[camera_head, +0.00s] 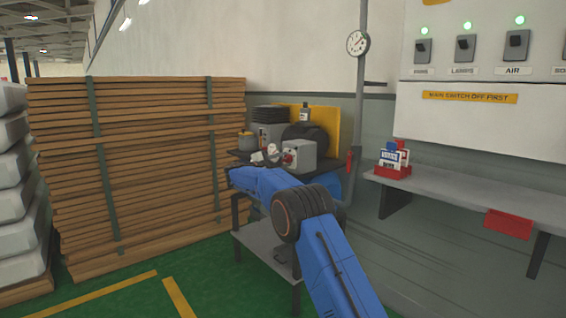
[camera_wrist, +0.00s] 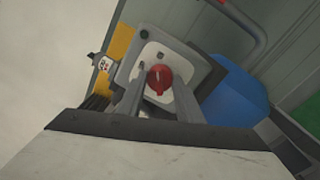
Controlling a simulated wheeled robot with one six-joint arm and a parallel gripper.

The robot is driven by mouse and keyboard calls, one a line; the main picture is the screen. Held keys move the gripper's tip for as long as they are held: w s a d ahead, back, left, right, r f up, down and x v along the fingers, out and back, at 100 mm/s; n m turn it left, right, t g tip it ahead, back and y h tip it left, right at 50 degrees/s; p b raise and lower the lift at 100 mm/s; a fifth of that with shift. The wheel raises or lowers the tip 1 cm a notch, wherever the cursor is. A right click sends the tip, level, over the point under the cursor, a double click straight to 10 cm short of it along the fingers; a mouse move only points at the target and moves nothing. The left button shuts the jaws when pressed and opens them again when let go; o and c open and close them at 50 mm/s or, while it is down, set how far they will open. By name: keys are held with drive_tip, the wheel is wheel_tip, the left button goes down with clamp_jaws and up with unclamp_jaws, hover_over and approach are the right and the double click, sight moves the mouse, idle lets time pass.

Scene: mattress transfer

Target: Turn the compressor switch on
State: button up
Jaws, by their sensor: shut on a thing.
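The compressor switch is a red rotary knob (camera_wrist: 160,77) on a light grey box (camera_wrist: 152,52), seen close in the wrist view. In the head view the grey box (camera_head: 304,152) stands on a dark shelf, with its red knob (camera_head: 288,158) facing my arm. My gripper (camera_wrist: 159,84) has one finger on either side of the knob and is shut on it. In the head view my gripper (camera_head: 273,154) is at the left of the box, small and partly hard to make out. The knob's pointer markings are too small to read.
The dark shelf (camera_head: 243,156) also holds a dark round motor-like part, a tin and stacked dark plates. A blue tank (camera_wrist: 236,97) is beside the box. A wood stack (camera_head: 150,150) stands left. A workbench (camera_head: 455,193) and wall switch panel (camera_head: 480,75) are right.

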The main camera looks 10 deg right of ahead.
drive_tip(key=shift+f+m, duration=0.1)
drive_tip(key=shift+m, duration=0.6)
drive_tip(key=o, duration=1)
drive_tip(key=shift+o, duration=0.2)
drive_tip(key=v, duration=1.7)
drive_tip(key=shift+a, duration=0.3)
